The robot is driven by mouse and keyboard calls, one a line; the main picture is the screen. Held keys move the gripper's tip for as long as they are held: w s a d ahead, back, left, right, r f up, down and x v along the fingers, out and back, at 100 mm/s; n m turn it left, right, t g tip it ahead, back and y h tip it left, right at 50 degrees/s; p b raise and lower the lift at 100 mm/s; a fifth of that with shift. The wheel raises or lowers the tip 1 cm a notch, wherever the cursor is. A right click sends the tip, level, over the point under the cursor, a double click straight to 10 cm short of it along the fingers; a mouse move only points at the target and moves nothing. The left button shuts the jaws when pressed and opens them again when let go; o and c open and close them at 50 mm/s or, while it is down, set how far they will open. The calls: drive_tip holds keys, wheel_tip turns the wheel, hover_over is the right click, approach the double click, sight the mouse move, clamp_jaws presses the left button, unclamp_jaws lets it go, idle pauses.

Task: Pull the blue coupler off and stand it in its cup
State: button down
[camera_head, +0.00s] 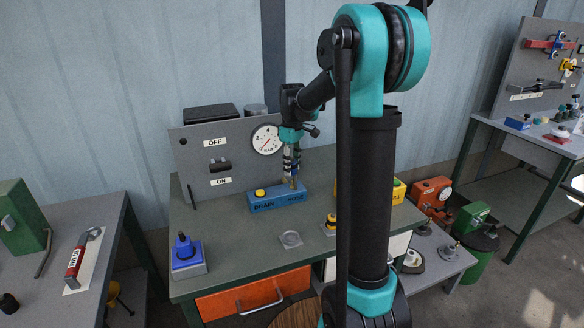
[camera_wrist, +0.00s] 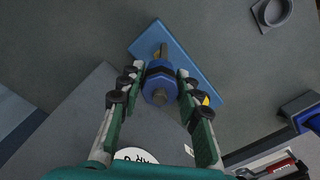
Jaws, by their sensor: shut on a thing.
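My gripper (camera_head: 291,170) points down over the right part of the blue block labelled DRAIN HOSE (camera_head: 277,200) on the workbench. In the wrist view its two fingers (camera_wrist: 159,72) are shut on the blue coupler (camera_wrist: 158,82), one on each side. A metal stem lies in line with the coupler, over the blue block (camera_wrist: 145,42). I cannot tell whether the coupler still sits on its fitting. A small grey cup (camera_head: 290,240) stands empty on the bench in front of the block; it also shows in the wrist view (camera_wrist: 268,22).
A grey panel with an ON/OFF switch and gauge (camera_head: 267,139) stands behind the block. A yellow-and-black part (camera_head: 330,222) is right of the cup. A blue knobbed block (camera_head: 186,256) is at the bench's left. A yellow block (camera_head: 398,191) is partly hidden behind my arm.

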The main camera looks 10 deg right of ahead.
idle(0.4)
drive_tip(key=shift+r, duration=2)
drive_tip(key=shift+s, duration=0.15)
